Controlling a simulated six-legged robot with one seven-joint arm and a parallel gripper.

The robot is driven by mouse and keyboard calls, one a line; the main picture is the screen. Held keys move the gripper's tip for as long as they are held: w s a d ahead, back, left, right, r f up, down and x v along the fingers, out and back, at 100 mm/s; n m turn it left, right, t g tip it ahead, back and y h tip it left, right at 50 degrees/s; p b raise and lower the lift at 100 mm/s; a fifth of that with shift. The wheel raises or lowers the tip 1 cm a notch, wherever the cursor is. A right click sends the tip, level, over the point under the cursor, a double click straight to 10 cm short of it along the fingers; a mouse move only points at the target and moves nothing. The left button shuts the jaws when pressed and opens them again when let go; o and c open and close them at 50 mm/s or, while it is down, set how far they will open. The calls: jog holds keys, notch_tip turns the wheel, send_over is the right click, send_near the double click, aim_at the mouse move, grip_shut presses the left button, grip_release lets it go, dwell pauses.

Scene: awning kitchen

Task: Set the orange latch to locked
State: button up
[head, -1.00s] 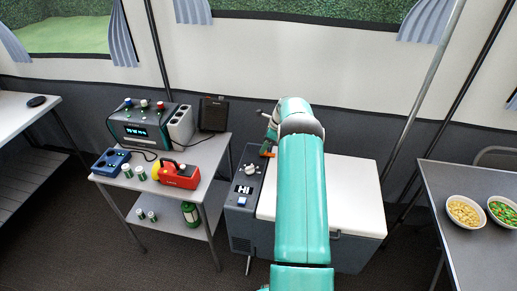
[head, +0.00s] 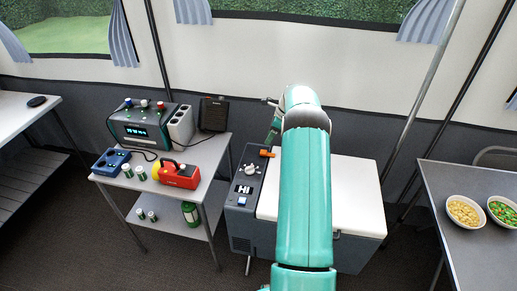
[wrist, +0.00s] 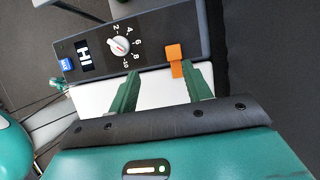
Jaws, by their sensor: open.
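The orange latch (head: 266,153) sits at the far end of the dark control panel (head: 244,188) on the cooler. In the wrist view the orange latch (wrist: 174,58) is at the panel's right end, just beyond my gripper's fingertips. My gripper (wrist: 160,72) is open, with its two green fingers apart and nothing between them. The latch lies ahead of the gap, closer to the right finger; I cannot tell whether they touch. In the head view my arm hides most of my gripper. Any lock marking is too small to read.
The panel also carries a white dial (wrist: 119,45), a HI display (wrist: 84,60) and a blue button (wrist: 66,64). The white cooler lid (head: 350,200) lies beside the panel. A side table (head: 205,185) with devices stands left; a table with bowls (head: 466,211) stands right.

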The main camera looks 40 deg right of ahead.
jog(key=v, duration=0.4)
jog(key=shift+s+a, duration=0.1)
jog(key=shift+a, duration=0.05)
dwell(0.6)
jog(key=v, duration=1.4)
jog(key=shift+f, duration=0.1)
